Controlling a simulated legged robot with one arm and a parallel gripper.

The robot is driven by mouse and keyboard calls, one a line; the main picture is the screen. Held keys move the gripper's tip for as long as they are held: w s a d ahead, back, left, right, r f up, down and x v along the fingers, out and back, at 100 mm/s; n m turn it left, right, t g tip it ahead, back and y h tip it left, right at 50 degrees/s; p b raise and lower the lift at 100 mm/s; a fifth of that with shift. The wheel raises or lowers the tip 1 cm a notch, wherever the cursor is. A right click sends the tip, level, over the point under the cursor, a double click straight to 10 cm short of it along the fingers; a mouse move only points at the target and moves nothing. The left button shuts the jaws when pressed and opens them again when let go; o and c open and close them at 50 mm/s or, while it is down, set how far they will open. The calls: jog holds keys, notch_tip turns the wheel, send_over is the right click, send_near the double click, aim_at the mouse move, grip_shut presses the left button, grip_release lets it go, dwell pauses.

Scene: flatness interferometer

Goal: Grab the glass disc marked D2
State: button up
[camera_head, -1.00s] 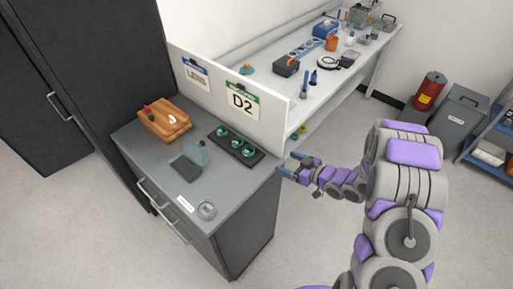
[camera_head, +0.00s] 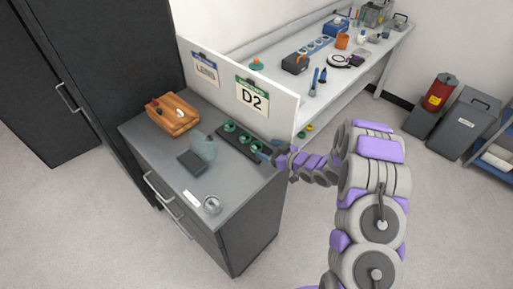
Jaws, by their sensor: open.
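A sign reading D2 (camera_head: 252,97) hangs on the white panel behind the grey cabinet. In front of it, a dark rack (camera_head: 222,134) holds three green-tinted round pieces, the left one (camera_head: 230,126), the middle one (camera_head: 243,137) and the right one (camera_head: 256,146). No marking on the pieces is readable. My gripper (camera_head: 266,153) is at the right end of the rack, close to the right piece and partly overlapping it in view. It is open; whether it touches anything cannot be told. A clear round glass piece (camera_head: 212,205) lies near the cabinet's front edge.
On the cabinet top (camera_head: 165,155) stand an orange wooden box (camera_head: 173,115), a clear upright block (camera_head: 203,146), a dark pad (camera_head: 190,162) and a white label (camera_head: 191,198). The white panel (camera_head: 215,80) closes off the back. A cluttered bench (camera_head: 335,90) stands behind.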

aim_at(258, 146)
jog(key=x, duration=0.4)
jog(key=shift+s+a+b, duration=0.25)
jog(key=shift+b, duration=0.1)
jog(key=shift+w+a+f, duration=0.2)
jog(key=shift+w+a, duration=0.15)
jog(key=shift+a, duration=0.05)
jog(key=shift+c, duration=0.2)
jog(key=c, duration=1.1)
jog(key=shift+r, duration=0.1)
